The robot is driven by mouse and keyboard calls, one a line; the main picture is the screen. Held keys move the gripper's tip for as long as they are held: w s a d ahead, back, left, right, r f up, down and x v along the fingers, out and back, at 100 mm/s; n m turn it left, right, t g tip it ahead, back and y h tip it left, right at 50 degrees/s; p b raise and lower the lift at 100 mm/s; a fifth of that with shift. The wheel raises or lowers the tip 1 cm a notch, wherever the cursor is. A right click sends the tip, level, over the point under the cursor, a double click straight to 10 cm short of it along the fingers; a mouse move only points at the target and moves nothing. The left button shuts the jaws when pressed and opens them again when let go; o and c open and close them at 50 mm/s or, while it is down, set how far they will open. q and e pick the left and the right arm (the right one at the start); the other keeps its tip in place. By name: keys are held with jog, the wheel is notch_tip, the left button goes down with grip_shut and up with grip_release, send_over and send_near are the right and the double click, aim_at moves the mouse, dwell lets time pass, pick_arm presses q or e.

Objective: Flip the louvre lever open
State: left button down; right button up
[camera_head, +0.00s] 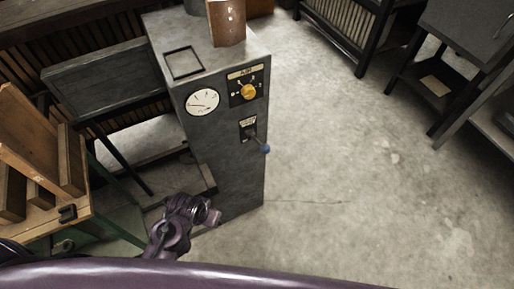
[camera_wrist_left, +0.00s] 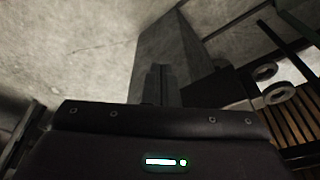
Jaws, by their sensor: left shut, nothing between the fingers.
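The lever (camera_head: 257,141) sticks out from the front of a grey cabinet (camera_head: 226,160), under a small label plate, and points down and right. It ends in a blue knob (camera_head: 266,149). My left gripper (camera_head: 214,216) is low in front of the cabinet, below and left of the lever and apart from it. In the left wrist view its fingers (camera_wrist_left: 161,84) are together and empty, with a grey post-like shape behind them. The lever does not clearly show in that view. My right gripper is in neither view.
Above the lever, the cabinet carries a yellow rotary knob (camera_head: 249,92) and a white round gauge (camera_head: 203,102). A brown box (camera_head: 227,22) stands on its top. A wooden rack (camera_head: 42,150) is at the left. The floor (camera_head: 350,150) right of the cabinet is clear.

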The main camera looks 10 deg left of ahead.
pick_arm(q)
jog(key=w+r+t, duration=0.2)
jog(key=w, duration=0.1)
jog(key=w+r+t+h+b, duration=0.1)
jog(key=w+r+t, duration=0.1)
jog(key=w+r, duration=0.1)
jog(key=w+r+t+b, duration=0.1)
jog(key=w+r, duration=0.1)
jog(key=w, duration=0.2)
jog(key=shift+d+r+m+t, duration=0.3)
jog(key=shift+d+r+t, duration=0.1)
jog(key=w+d+r+m+t+h+b, duration=0.1)
jog(key=w+d+r+m+t+h, duration=0.1)
jog(key=r+h, duration=0.9)
jog(key=d+m+t+h, duration=0.1)
jog(key=d+m+h, duration=0.1)
jog(key=h, duration=0.1)
jog(key=shift+d+b, duration=0.2)
jog(key=shift+b, duration=0.2)
